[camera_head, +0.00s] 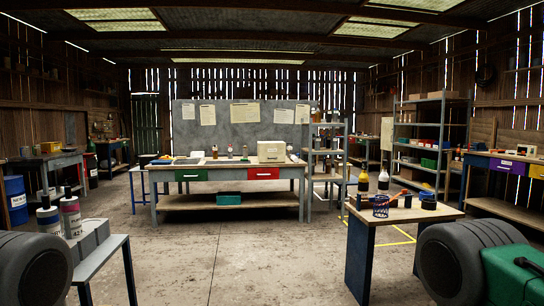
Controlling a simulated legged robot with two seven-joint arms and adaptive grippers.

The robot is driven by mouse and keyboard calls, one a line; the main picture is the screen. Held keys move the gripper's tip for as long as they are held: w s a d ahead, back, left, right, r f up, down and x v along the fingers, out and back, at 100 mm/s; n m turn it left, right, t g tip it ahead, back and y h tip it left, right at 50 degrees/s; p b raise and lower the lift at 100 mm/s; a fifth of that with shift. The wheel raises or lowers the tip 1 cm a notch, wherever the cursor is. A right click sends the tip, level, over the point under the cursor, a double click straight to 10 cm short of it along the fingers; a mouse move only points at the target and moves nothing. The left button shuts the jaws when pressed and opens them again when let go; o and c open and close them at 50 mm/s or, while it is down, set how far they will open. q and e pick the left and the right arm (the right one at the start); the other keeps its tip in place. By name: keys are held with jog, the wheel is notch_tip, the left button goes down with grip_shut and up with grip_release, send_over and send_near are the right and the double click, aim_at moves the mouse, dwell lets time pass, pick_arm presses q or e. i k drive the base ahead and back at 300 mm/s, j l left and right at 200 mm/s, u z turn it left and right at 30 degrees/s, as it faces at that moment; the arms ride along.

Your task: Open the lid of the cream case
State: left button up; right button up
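The cream case (271,153) stands on the right half of the far workbench, well away from me across the open floor. It is a small, boxy, upright thing with a dark mark on its front. Its lid looks closed, but it is too small to make out a seam or latch. Neither of my grippers shows in the head view, and nothing touches the case.
The workbench (228,170) has green and red drawers and bottles on top. Bare concrete floor (240,250) lies before it. A small table (405,212) with tools stands at right, a grey stand (100,259) at left. Large dark rounded shapes fill both lower corners.

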aim_at(273, 151)
jog(key=i+z, duration=0.2)
jog(key=i, duration=4.85)
jog(key=l+z, duration=0.05)
jog(key=l, duration=0.1)
